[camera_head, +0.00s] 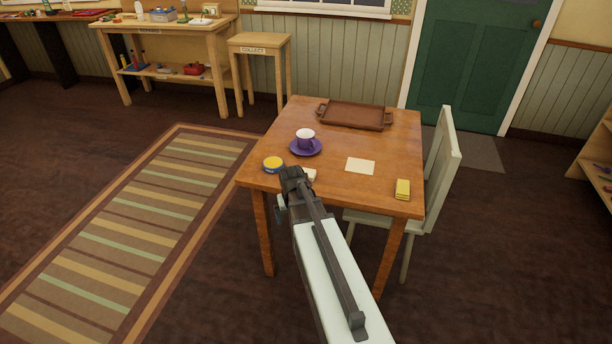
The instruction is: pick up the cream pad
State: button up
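A flat cream square (360,166), which looks like a pad or sheet, lies on the wooden table (262,178) right of the middle. A small pale block (311,175) shows just right of my gripper (292,176), partly hidden behind it. I cannot tell for sure which of the two is the cream pad. My gripper is over the table's front left part, close to the pale block and left of the flat square. Its fingers are dark and small here, so I cannot tell whether they are open, shut or touching the block.
A round yellow-topped tin (272,164) is left of my gripper. A yellow block (403,189) is near the front right corner. A brown tray (354,116) lies at the back. A chair (446,165) stands at the right.

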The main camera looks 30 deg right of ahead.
jog(key=w+d+r+m+t+h, duration=0.15)
jog(key=w+d+r, duration=0.3)
jog(key=r, duration=0.45)
jog(key=w+d+r+m, duration=0.25)
jog(key=w+r, duration=0.25)
jog(key=r, duration=0.3)
jog(key=shift+m+h, duration=0.35)
jog(key=shift+m, duration=0.55)
jog(key=shift+s+x, duration=0.2)
jog(key=shift+x, duration=3.3)
jog(key=shift+s+x, duration=0.2)
jog(key=shift+x, duration=3.35)
jog(key=shift+d, duration=0.2)
jog(key=shift+c, duration=0.3)
jog(key=c, duration=1)
jog(key=shift+r, duration=5)
